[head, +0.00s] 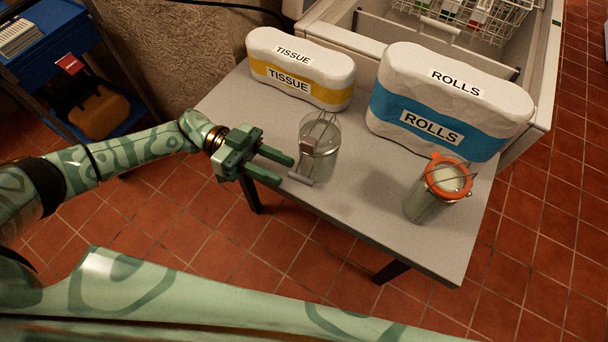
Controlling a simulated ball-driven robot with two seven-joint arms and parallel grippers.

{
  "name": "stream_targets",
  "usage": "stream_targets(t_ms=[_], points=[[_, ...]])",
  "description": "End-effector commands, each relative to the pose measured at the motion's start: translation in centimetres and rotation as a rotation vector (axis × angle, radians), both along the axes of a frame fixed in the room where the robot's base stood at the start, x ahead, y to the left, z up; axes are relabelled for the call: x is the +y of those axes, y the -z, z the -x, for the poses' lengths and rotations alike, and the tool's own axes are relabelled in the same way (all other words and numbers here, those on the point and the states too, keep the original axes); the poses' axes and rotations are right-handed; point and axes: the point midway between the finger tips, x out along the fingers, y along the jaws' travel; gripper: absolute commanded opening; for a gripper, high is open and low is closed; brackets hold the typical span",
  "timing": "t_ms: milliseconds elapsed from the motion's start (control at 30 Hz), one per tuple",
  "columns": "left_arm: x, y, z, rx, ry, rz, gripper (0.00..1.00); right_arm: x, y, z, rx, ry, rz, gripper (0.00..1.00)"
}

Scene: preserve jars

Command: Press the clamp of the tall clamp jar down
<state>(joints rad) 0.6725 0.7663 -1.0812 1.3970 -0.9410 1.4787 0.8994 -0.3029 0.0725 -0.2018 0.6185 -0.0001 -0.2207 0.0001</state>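A clear glass clamp jar (322,160) with a grey metal lid and wire bail stands upright on the grey table, left of its middle. I cannot tell surely which jar is taller. My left gripper (285,171) is open and empty, its two green fingers pointing right, just left of the first jar and its handle. My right gripper is out of view.
A white TISSUE pack (301,56) with a yellow band and a larger ROLLS pack (450,83) with a blue band stand along the table's back. The grey table (365,205) is bare between the jars. An open dishwasher-like unit (360,30) is behind.

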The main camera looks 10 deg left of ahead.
Motion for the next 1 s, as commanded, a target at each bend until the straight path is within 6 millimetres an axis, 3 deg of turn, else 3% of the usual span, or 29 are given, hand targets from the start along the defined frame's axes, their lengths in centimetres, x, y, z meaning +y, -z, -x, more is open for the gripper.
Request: stream_targets(t_ms=[100,300,667,700,800,833,1000], points=[[-2.6,-0.1,0.6,-0.001,0.002,0.003,0.34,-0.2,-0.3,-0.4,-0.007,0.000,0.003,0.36],[-5.4,0.0,1.2,0.000,0.000,0.001,0.34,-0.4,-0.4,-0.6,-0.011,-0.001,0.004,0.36],[-6.1,0.0,1.4,0.000,-0.001,0.000,0.34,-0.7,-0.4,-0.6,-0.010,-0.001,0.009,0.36],[-6.1,0.0,1.4,0.000,-0.001,0.000,0.31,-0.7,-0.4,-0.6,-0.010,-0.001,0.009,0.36],[-6.1,0.1,1.4,0.000,-0.001,0.000,0.04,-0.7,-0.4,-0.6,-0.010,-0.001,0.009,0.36],[-6.1,0.0,1.4,0.000,-0.001,0.000,0.00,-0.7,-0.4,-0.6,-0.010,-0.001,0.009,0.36],[-6.1,0.0,1.4,0.000,-0.001,0.001,0.00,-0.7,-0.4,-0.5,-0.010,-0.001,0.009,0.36]])
